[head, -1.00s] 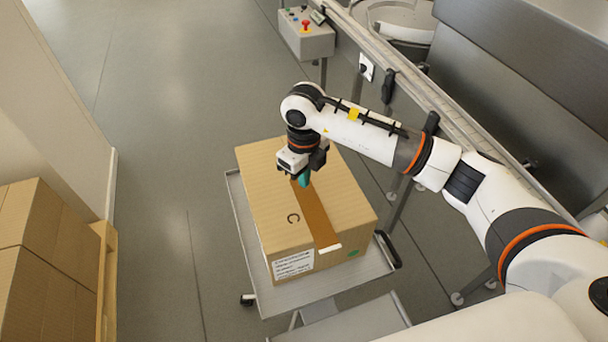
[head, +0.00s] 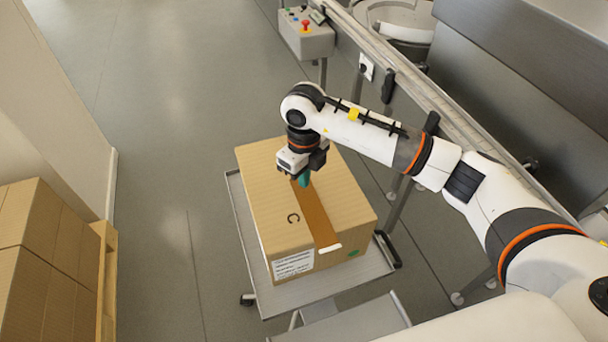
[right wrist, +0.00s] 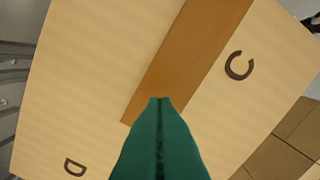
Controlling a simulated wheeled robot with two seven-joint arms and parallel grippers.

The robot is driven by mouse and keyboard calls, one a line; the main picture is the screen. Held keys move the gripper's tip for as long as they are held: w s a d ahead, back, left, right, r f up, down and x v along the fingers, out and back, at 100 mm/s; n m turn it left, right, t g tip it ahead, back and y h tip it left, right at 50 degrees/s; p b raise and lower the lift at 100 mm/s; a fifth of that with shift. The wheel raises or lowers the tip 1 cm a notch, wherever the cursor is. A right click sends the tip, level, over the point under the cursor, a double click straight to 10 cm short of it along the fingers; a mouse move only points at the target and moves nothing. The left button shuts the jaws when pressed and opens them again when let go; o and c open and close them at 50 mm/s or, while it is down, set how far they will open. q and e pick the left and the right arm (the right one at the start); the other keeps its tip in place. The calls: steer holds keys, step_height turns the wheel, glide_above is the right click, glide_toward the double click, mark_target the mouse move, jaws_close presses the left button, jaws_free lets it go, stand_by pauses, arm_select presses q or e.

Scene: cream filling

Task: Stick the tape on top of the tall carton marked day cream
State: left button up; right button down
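A brown cardboard carton (head: 265,190) stands on the grey cart, with a printed label (head: 293,263) too small to read. Its top shows the letters C and D in the right wrist view (right wrist: 90,70). A darker brown tape strip (head: 316,217) lies along the top toward the label side; it also shows in the right wrist view (right wrist: 188,55). A small white patch (head: 330,249) is at its near end. My right gripper (head: 304,181) points down at the strip's far end, its green fingertips (right wrist: 160,101) shut together. Whether they touch the strip is unclear. My left gripper is not in view.
The cart's tray (head: 340,279) extends a little around the carton. Stacked cartons (head: 45,245) stand on a pallet at left. A conveyor rail (head: 425,88) and a control box (head: 307,38) are at right and back. Floor between is clear.

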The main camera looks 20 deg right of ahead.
steer(key=shift+f+b, duration=0.75)
steer(key=shift+f, duration=0.15)
steer(key=shift+r, duration=0.1)
stand_by(0.5)
steer(key=shift+r+p, duration=1.55)
steer(key=shift+r, duration=1.45)
steer(key=shift+f, duration=0.1)
